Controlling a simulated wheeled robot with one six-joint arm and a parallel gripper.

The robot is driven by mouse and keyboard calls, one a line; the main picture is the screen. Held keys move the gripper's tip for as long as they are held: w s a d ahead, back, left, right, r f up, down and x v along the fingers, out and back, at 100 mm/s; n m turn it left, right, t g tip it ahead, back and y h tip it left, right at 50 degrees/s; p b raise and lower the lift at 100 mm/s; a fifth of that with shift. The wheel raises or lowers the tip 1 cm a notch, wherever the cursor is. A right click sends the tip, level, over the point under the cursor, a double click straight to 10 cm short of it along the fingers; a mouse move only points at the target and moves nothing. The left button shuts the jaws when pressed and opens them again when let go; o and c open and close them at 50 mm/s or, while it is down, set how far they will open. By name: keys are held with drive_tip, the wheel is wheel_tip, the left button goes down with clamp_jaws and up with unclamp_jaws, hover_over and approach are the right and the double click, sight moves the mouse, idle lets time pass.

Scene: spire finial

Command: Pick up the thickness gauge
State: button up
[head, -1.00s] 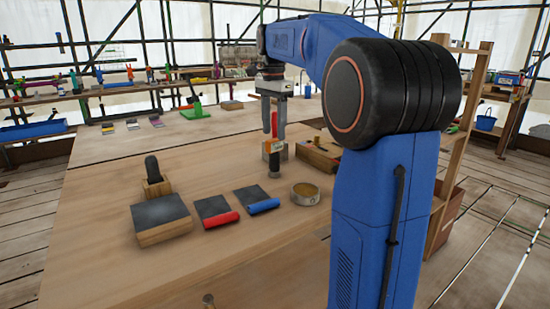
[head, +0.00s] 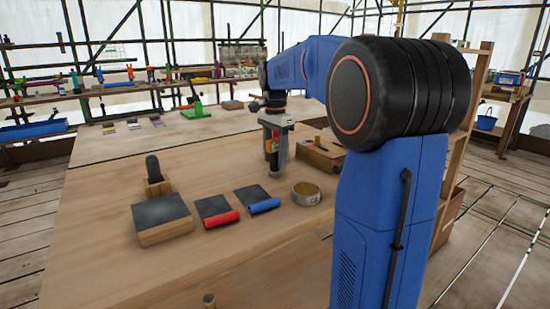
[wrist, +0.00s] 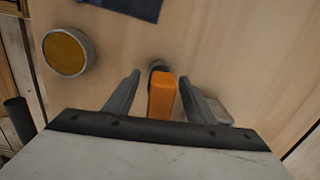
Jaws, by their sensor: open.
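An upright item with an orange upper part, which I take to be the thickness gauge (head: 271,148), stands on the wooden table; its lower part is dark. In the wrist view its orange top (wrist: 161,97) shows between my fingers. My gripper (head: 275,150) points down over it and is open, one finger on each side. The wrist view shows a gap on both sides of the orange part, between the fingertips (wrist: 160,88). The far side of the item is hidden.
A round tin (head: 306,194) and a wooden box (head: 320,153) stand close by on the right. Dark sheets with a blue roll (head: 264,206) and a red roll (head: 222,219) lie in front. A dark-topped block (head: 162,218) sits left. The table's left middle is clear.

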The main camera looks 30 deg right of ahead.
drive_tip(key=shift+c, duration=0.6)
drive_tip(key=c, duration=1.1)
drive_tip(key=shift+c, duration=0.2)
